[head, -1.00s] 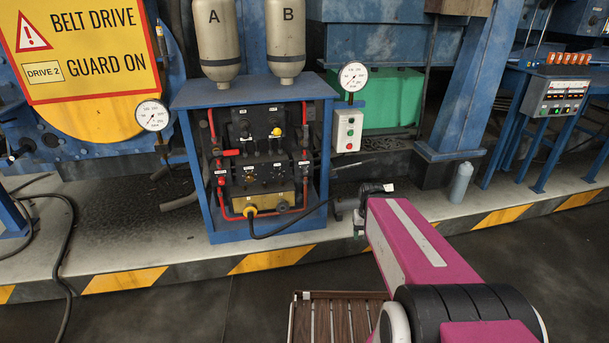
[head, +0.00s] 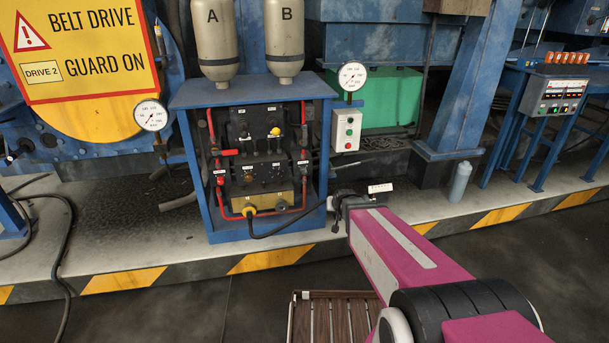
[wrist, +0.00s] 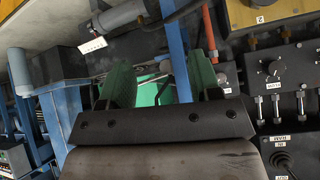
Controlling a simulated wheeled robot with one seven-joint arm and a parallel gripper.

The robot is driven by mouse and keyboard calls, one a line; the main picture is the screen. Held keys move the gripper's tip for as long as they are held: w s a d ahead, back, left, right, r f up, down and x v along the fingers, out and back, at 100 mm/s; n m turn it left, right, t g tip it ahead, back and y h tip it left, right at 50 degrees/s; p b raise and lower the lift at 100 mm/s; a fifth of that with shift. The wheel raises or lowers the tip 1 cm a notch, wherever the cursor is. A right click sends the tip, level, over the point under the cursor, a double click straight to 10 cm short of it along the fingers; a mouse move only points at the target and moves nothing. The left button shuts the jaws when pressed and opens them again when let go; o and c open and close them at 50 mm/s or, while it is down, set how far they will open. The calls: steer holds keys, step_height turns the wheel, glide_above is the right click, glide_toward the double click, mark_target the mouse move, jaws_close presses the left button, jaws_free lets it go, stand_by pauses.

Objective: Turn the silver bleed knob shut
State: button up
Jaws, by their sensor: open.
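The knob panel (head: 265,150) sits inside a blue open-front cabinet (head: 180,110). A small grey round fitting (head: 283,205) shows on the brass block (head: 262,202) low in the cabinet; I cannot tell whether it is the silver bleed knob. My gripper (head: 336,203) is just right of the cabinet's lower right post, apart from the panel. In the wrist view my gripper (wrist: 160,82) is open and empty, with a blue post (wrist: 180,65) behind the gap. The brass block (wrist: 285,12) and a dark flow knob (wrist: 273,69) appear at the right there.
A black hose (head: 290,228) runs from the brass block toward my gripper. Red pipes (head: 213,165) line the panel. A switch box (head: 346,131) and gauge (head: 352,75) stand right of the cabinet. A wooden slatted surface (head: 332,318) is below my arm.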

steer(key=w+a+t+y, duration=0.1)
steer(key=w+a+t, duration=0.45)
steer(key=w, duration=0.25)
steer(key=t+y, duration=0.1)
steer(key=t, duration=0.3)
glide_toward(304, 172)
steer(key=w, duration=0.3)
steer(key=w+a, duration=0.1)
steer(key=w, duration=0.5)
steer(key=shift+w+a, duration=0.2)
steer(key=shift+a, duration=0.1)
steer(key=c, duration=0.9)
